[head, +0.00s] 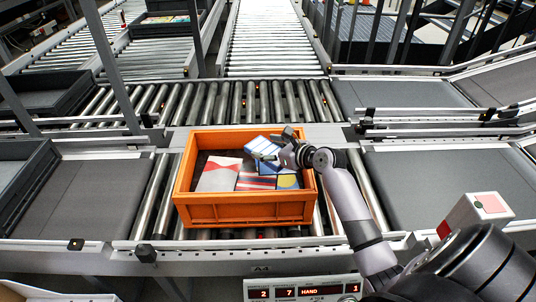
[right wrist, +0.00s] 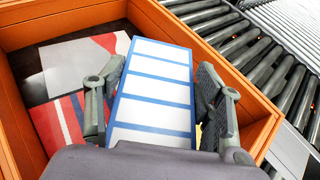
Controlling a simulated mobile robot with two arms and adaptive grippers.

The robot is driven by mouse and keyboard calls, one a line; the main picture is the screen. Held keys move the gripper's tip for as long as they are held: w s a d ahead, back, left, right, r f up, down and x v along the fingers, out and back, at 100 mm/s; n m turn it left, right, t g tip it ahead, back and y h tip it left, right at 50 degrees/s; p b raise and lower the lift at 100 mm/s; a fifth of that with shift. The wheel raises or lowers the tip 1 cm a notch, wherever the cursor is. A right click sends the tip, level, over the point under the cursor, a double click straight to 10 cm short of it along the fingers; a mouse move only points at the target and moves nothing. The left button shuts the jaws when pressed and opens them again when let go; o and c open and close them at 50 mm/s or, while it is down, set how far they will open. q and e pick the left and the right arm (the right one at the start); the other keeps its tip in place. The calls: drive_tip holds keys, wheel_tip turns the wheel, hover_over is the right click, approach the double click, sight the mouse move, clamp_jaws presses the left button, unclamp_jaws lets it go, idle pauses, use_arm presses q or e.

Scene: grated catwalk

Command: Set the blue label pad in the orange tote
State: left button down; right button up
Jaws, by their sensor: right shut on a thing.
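The blue label pad (head: 261,147), with white label panels edged in blue, is held over the inside of the orange tote (head: 245,211). My right gripper (head: 279,146) is shut on it. In the right wrist view the pad (right wrist: 155,88) stands between the two grey fingers of my right gripper (right wrist: 160,72), one on each long side. The tote's orange wall (right wrist: 62,14) surrounds it there. The pad overlaps other flat items in the tote; whether it touches them I cannot tell. My left gripper is not in view.
In the tote lie a white and red packet (head: 217,175), a red, white and blue striped item (head: 254,182) and a blue and yellow item (head: 287,182). The tote stands on a roller conveyor (head: 235,103). Dark trays (head: 20,180) stand at the left.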

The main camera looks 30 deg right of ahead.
drive_tip(key=shift+f, duration=1.05)
drive_tip(key=shift+f, duration=0.6)
drive_tip(key=o, duration=1.6)
drive_tip(key=shift+o, duration=0.2)
drive_tip(key=shift+r, duration=0.1)
drive_tip(key=shift+r, duration=0.3)
drive_tip(key=v, duration=1.2)
drive_tip(key=shift+r, duration=0.15)
